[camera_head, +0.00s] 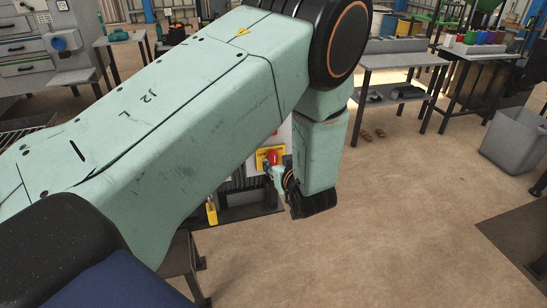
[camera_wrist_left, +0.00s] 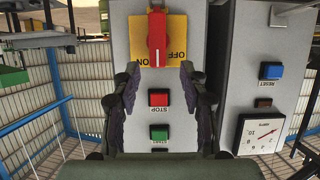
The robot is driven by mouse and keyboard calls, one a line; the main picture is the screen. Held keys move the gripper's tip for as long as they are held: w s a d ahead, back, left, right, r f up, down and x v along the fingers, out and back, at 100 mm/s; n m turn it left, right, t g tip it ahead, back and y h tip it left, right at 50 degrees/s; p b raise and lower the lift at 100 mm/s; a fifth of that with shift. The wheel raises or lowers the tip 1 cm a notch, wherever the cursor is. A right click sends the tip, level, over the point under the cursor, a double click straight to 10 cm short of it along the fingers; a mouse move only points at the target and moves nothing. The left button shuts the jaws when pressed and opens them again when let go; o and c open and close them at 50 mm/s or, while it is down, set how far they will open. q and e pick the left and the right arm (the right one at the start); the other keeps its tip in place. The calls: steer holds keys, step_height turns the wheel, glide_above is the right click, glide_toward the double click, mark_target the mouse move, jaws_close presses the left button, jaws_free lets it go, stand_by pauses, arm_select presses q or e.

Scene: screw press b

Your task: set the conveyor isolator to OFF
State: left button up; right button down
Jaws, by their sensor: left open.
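The isolator is a red handle (camera_wrist_left: 157,38) on a yellow plate (camera_wrist_left: 177,52) marked OFF and ON, on the front of a grey control box (camera_wrist_left: 118,35). In the left wrist view the handle stands upright; I cannot tell which mark it is set to. In the head view the yellow plate (camera_head: 262,161) and red handle (camera_head: 273,157) show small under my left arm. My left gripper (camera_wrist_left: 160,73) is open and empty, its fingertips just below the plate and either side of the handle's line, apart from it. It is partly hidden in the head view (camera_head: 279,173).
A red STOP button (camera_wrist_left: 159,99) and a green START button (camera_wrist_left: 159,132) lie between my fingers. A second box at right has a blue RESET button (camera_wrist_left: 272,71) and a gauge (camera_wrist_left: 262,133). A grey bin (camera_head: 515,138) stands right; open floor lies before it.

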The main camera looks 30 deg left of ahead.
mark_target(275, 159)
arm_select(q)
steer(key=x, duration=0.5)
steer(key=shift+w+d+f, duration=0.1)
steer(key=shift+d+f, duration=0.05)
steer(key=shift+s+d+r, duration=0.1)
steer(key=shift+s+r, duration=0.2)
steer(key=shift+s, duration=0.05)
steer(key=shift+c, duration=0.9)
steer(key=shift+w+f, duration=0.25)
steer(key=shift+w, duration=0.1)
steer(key=c, duration=0.4)
steer(key=shift+s, duration=0.1)
jaws_close()
